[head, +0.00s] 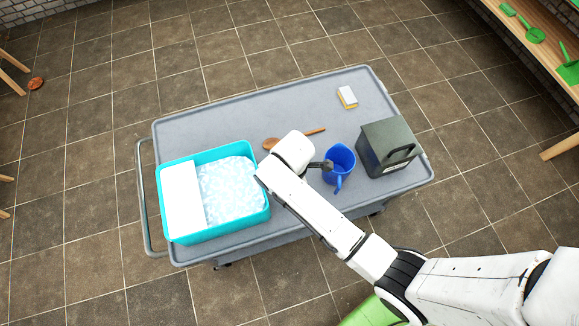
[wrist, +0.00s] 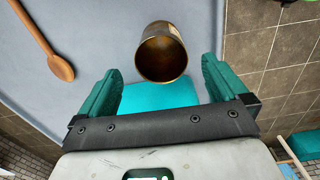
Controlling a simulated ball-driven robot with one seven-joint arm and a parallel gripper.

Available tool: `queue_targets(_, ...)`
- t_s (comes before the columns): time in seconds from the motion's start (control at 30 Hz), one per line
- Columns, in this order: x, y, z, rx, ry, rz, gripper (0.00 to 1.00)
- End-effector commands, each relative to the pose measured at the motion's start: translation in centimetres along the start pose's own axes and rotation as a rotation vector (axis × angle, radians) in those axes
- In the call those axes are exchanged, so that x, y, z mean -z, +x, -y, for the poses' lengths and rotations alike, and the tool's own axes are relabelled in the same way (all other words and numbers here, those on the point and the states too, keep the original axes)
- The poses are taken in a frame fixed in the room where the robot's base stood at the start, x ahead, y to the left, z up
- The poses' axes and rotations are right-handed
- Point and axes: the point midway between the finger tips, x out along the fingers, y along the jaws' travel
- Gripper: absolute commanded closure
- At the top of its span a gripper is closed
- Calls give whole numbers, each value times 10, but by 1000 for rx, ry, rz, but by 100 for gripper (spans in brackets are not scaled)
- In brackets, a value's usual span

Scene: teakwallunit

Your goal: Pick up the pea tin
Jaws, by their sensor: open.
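The pea tin (wrist: 163,54) shows in the wrist view as a round, brownish metal can with its open, dark golden end towards me. It is on the grey cart top. My gripper (wrist: 161,68) is open, with one green finger on each side of the tin in the picture and visible gaps to both. I cannot tell whether the fingertips reach down to the tin's height.
The turquoise tub (head: 216,232) stands left of my arm's end on the grey cart (head: 225,115). A blue jug (head: 339,165) and a dark box (head: 384,146) stand to the right. A wooden spoon (wrist: 61,68) lies behind. The cart's back left is clear.

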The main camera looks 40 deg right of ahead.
Motion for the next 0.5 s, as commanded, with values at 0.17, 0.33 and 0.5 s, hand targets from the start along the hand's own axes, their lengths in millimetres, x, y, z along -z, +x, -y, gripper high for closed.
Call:
queue_targets(0.17,0,17,0,0,1,0,0)
queue_targets(0.33,1,29,0,1,2,1,0)
queue_targets(0.5,3,53,1,1,2,1,0)
